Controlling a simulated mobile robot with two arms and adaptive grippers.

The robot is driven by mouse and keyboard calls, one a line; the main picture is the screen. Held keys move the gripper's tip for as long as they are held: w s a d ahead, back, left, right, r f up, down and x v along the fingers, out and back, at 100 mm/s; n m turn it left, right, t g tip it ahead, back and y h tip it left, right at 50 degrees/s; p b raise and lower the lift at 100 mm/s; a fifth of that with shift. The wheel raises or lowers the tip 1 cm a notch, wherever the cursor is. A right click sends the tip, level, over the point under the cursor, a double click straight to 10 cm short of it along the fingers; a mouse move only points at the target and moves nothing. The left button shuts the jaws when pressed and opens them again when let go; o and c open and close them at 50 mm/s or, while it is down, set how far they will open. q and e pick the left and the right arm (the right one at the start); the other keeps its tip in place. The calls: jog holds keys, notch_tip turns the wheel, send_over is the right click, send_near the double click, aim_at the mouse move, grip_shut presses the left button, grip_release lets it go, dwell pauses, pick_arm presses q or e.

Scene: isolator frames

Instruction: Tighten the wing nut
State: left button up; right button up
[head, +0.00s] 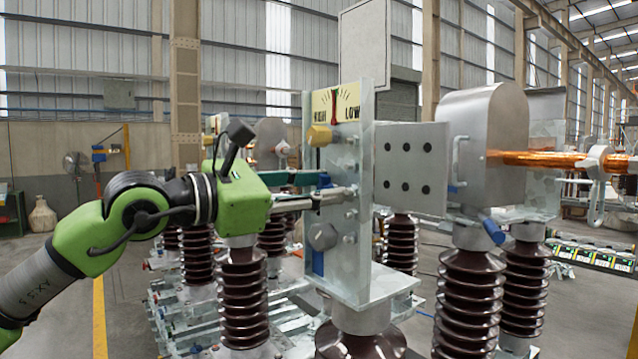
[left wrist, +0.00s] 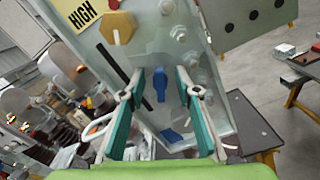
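The blue wing nut (left wrist: 160,84) sits on the pale metal plate (left wrist: 205,110) of the isolator frame. In the left wrist view it lies between the two fingers of my left gripper (left wrist: 160,88), with a gap on each side. My left gripper also shows in the head view (head: 336,187), reaching in from the left to the upright plate (head: 345,245). Its green-padded fingers are open. In the head view a bit of blue (head: 325,180) shows by the fingertips, partly hidden by them. My right gripper is not in view.
A yellow knob (head: 319,136) and a HIGH/LOW dial (head: 336,103) sit above my left gripper. A large hex bolt (head: 322,237) is below it. A bolted grey plate (head: 411,168) stands to the right. Brown ribbed insulators (head: 242,295) stand underneath. A lower blue part (left wrist: 172,136) is nearby.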

pick_arm(q)
grip_shut()
